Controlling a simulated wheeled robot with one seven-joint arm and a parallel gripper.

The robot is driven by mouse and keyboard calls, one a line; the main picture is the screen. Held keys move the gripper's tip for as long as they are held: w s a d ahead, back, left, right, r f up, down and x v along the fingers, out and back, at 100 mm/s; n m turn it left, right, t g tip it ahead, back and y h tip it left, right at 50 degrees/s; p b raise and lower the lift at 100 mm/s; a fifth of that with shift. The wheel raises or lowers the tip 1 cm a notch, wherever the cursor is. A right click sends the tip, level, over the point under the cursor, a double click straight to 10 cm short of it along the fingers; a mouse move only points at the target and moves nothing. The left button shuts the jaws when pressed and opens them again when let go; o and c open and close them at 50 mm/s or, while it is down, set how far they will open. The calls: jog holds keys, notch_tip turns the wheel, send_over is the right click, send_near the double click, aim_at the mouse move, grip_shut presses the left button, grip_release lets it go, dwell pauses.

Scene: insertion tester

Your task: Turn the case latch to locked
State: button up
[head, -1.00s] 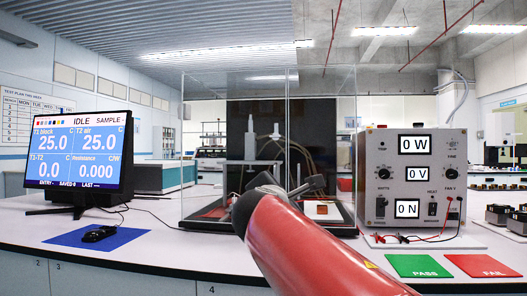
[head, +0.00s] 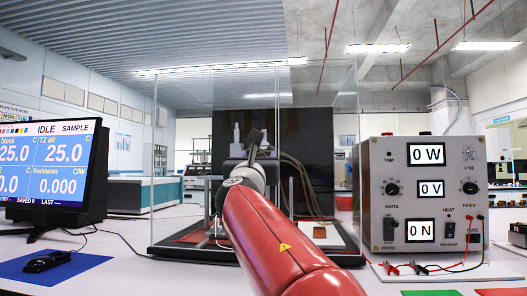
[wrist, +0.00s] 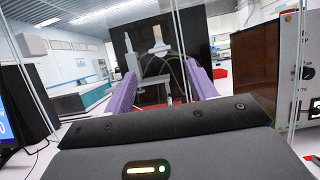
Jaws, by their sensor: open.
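The clear-walled case (head: 345,112) stands on the bench around the test rig, on a dark base (head: 172,250). I cannot make out the latch or its position; my arm covers the middle of the case front in the head view. My gripper (head: 258,140) is partly seen at the far end of my red arm, in front of the case. In the wrist view the gripper (wrist: 160,88) shows two purple fingers spread wide apart and open. Between them are a light upright rig part and a small grey piece, both beyond the fingertips; nothing is held.
A power unit (head: 425,195) with dials and test leads stands right of the case. A monitor (head: 48,165) and a mouse (head: 47,261) on a blue mat stand left. Green (head: 430,293) and red (head: 498,292) pads lie front right.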

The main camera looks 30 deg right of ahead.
aim_at(262, 146)
jog(key=p+x, duration=0.2)
jog(key=x, duration=0.4)
jog(key=shift+r, duration=0.1)
jog(key=shift+w+d+r+p, duration=0.15)
jog(key=shift+w+d+p, duration=0.15)
jog(key=shift+w+p, duration=0.15)
jog(key=c, duration=1)
